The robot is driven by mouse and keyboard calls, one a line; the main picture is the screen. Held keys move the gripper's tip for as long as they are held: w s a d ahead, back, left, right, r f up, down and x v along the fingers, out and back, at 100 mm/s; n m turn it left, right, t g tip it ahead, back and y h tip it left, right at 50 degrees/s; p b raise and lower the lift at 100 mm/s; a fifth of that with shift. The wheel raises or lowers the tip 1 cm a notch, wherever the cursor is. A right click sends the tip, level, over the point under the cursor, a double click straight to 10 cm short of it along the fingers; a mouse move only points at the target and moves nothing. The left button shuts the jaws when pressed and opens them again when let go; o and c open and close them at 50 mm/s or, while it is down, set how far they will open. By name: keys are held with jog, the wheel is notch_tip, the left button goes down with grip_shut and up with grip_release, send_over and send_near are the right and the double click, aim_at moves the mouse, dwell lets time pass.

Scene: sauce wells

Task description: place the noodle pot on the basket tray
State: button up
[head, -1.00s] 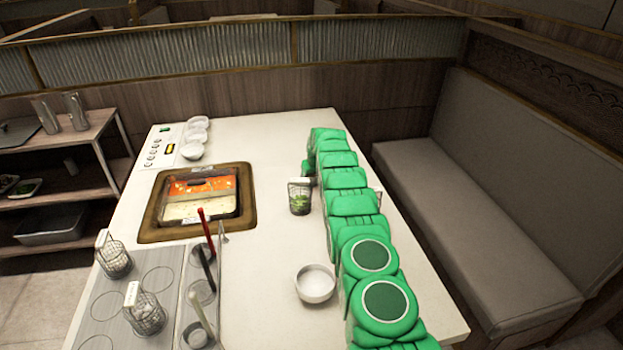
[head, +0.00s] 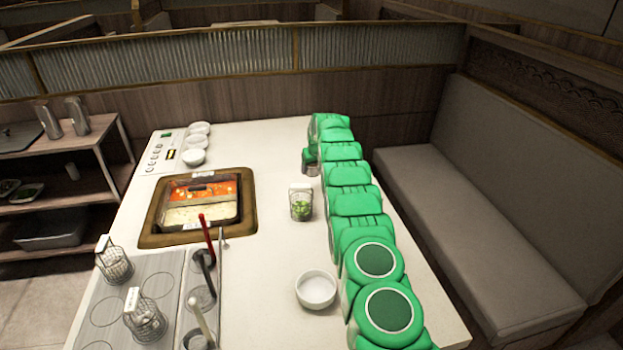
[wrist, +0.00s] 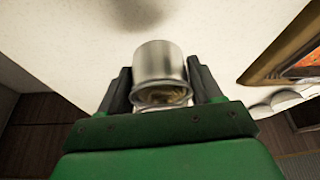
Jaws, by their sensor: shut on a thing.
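My gripper (wrist: 163,85) is shut on the noodle pot (wrist: 160,62), a small metal cylinder with pale contents at its mouth. The dark fingers press on both sides of the pot. In the head view the pot (head: 312,169) shows small below the far end of my green arm, over the far part of the white table. A dark shadow shows on the table in the wrist view, apart from the pot. The likely basket tray is the grey panel (head: 164,268) with ringed wells at the near left; two wire baskets (head: 117,263) (head: 146,322) stand on it.
A wire basket with greens (head: 301,205) and a white bowl (head: 316,290) stand left of my arm. A two-part broth pot (head: 245,212) is set into the table. Ladles (head: 204,232) stand beside the grey panel. Small white bowls (head: 195,142) sit at the back left.

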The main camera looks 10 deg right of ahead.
jog(key=shift+r, duration=4.1)
jog(key=shift+a, duration=0.65)
jog(key=s+a+n+g+y, duration=0.1)
jog(key=s+a+n, duration=0.3)
jog(key=a, duration=0.9)
jog(key=s+a+n+g+y, duration=0.1)
jog(key=s+a+n, duration=0.35)
jog(key=a, duration=0.85)
jog(key=s+a+n+g+y, duration=0.2)
jog(key=s+a+n, duration=0.25)
jog(key=a, duration=0.95)
jog(key=n+g+h, duration=0.2)
jog(key=n+g, duration=0.2)
jog(key=n, duration=1)
send_over(106, 315)
jog(key=w, duration=0.1)
notch_tip(106, 315, down, 4)
jog(key=shift+d+f, duration=0.15)
jog(key=shift+f, duration=1.7)
jog(key=shift+d+f, duration=0.15)
jog(key=shift+f, duration=1.65)
jog(key=shift+d+f, duration=0.15)
jog(key=shift+f, duration=1.7)
jog(key=shift+f, duration=0.1)
